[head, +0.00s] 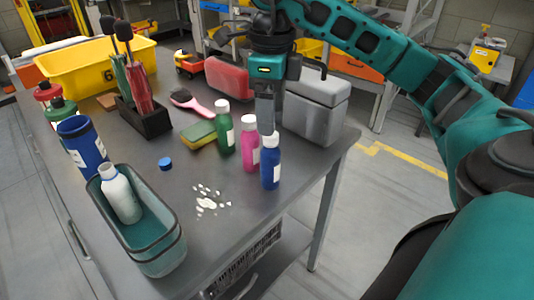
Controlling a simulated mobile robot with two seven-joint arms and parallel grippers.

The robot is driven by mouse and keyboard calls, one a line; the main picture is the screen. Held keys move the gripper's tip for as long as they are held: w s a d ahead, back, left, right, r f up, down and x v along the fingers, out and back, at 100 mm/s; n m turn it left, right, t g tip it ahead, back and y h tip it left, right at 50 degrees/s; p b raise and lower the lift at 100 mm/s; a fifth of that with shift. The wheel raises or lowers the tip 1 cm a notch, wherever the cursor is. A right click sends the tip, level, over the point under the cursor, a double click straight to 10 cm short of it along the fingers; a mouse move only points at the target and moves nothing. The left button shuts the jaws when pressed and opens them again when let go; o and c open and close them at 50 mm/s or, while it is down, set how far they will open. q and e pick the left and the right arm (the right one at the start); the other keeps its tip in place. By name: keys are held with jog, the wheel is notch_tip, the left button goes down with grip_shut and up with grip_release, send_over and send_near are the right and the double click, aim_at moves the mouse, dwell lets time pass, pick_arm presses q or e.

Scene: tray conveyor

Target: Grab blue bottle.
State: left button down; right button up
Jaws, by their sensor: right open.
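The blue bottle (270,167), with a white label, stands upright near the right front part of the grey table (250,215). My right gripper (266,125) points down at the bottle's top, with its fingers just above or behind the cap. It is open, and I cannot tell whether it touches the bottle. A pink bottle (249,148) stands close to the left of the blue one, and a green bottle (223,130) is beyond that. My left gripper is not in view.
A grey box (317,112) stands just right of my right gripper. A teal bin (150,250) holding a white bottle (118,195) is at the front left. White bits (208,200) and a blue cap (165,163) lie on the table. A blue container (82,145) stands at the left.

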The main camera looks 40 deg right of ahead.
aim_at(271, 147)
notch_tip(271, 147, down, 3)
jog(key=shift+f+b, duration=0.15)
jog(key=shift+b, duration=0.35)
jog(key=shift+f, duration=0.4)
jog(key=shift+f+b, duration=0.3)
jog(key=f, duration=0.3)
jog(key=f+b, duration=0.1)
jog(key=shift+w+d+f, duration=0.15)
jog(key=shift+d+f, duration=0.1)
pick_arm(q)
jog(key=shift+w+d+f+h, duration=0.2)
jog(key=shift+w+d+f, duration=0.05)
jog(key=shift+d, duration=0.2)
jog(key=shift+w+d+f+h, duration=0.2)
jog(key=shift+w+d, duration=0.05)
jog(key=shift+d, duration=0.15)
pick_arm(e)
jog(key=c, duration=1.2)
